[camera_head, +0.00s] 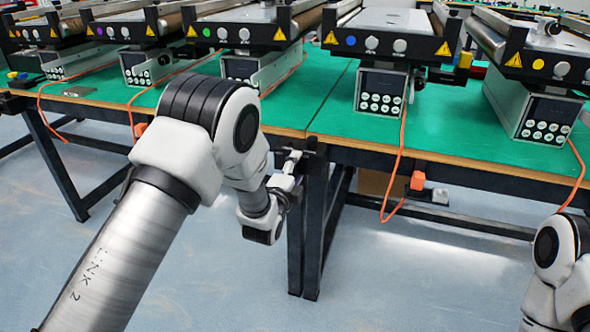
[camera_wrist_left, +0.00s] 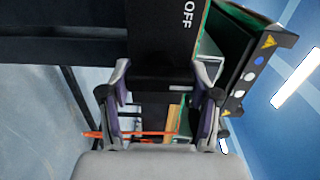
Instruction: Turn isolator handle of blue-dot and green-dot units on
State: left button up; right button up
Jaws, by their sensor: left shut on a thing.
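The blue-dot unit (camera_head: 372,43) stands on the green bench right of centre, and its blue dot also shows in the left wrist view (camera_wrist_left: 259,61). The green-dot unit (camera_head: 207,33) stands left of it. My left gripper (camera_head: 292,165) is at the bench's front edge below these units, beside a black leg. In the left wrist view, my left gripper (camera_wrist_left: 165,76) is shut with a dark isolator handle (camera_wrist_left: 160,85) between its fingers. A black plate marked OFF (camera_wrist_left: 186,18) lies just beyond. The handle's exact angle is hard to make out. My right gripper is out of view.
Orange cables hang over the front edge, with an orange connector (camera_head: 417,180) right of my left gripper. The floor (camera_head: 400,280) in front is clear.

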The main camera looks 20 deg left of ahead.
pick_arm(q)
jog(key=shift+m, duration=0.3)
jog(key=o, duration=1.2)
jog(key=shift+c, duration=0.2)
jog(key=s, duration=1.2)
jog(key=shift+a, duration=0.15)
